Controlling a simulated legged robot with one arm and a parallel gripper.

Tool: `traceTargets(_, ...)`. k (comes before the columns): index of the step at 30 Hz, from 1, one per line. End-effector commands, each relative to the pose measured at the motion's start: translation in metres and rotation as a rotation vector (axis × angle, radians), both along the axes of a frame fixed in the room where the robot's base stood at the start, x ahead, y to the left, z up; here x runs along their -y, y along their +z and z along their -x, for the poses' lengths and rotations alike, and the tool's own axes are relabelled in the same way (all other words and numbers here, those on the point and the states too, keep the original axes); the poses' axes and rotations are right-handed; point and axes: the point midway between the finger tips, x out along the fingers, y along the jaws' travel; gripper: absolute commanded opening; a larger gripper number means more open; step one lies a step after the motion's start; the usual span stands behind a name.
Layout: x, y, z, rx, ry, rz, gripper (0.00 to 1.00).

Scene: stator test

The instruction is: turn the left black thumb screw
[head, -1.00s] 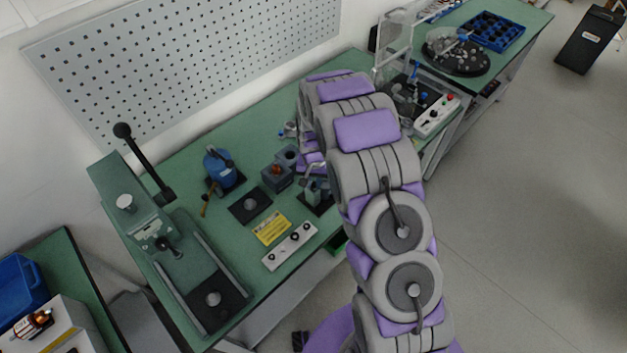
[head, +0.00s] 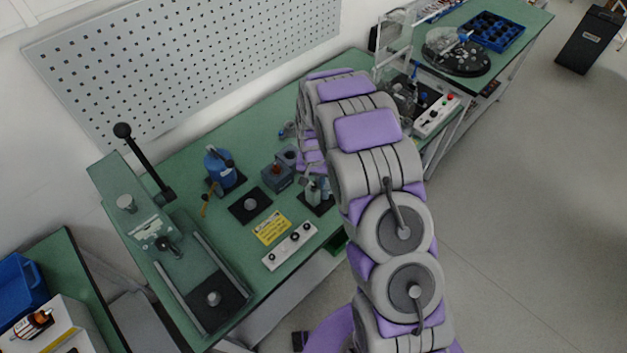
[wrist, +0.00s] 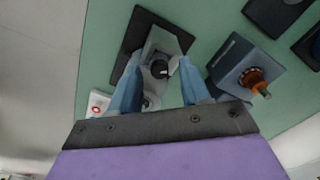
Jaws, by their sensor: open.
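In the wrist view, a grey block (wrist: 166,43) stands on a black plate (wrist: 132,36). A round black knob (wrist: 159,68), which looks like a thumb screw, shows on it between the fingers of my gripper (wrist: 160,63). My gripper is open, with one blue-grey finger on each side of the knob; I cannot tell whether either touches it. A second dark round part (wrist: 150,102) shows lower between the fingers, partly hidden. I cannot tell which is the left screw. In the head view, the same fixture (head: 315,193) is small and partly hidden by my arm.
A blue-grey block with a copper-coloured part (wrist: 255,78) stands close to the right finger. A white panel with a red button (wrist: 98,103) is at the left. In the head view, a press with a black lever (head: 123,131) stands at the bench's left end.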

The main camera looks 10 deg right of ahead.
Motion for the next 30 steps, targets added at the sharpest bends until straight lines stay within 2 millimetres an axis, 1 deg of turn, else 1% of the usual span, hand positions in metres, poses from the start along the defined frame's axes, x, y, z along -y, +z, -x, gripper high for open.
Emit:
traceTargets(5, 0.000, 0.031, -0.001, 0.004, 0.000, 0.000, 0.46)
traceTargets(12, -0.001, 0.085, -0.002, 0.007, 0.000, 0.000, 0.46)
traceTargets(18, -0.001, 0.127, -0.003, 0.005, 0.000, 0.000, 0.46)
traceTargets(21, -0.001, 0.144, -0.002, 0.002, 0.000, 0.001, 0.46)
traceTargets(25, -0.001, 0.158, -0.002, 0.001, 0.000, 0.000, 0.46)
traceTargets(30, -0.001, 0.166, -0.002, 0.000, 0.000, 0.001, 0.46)
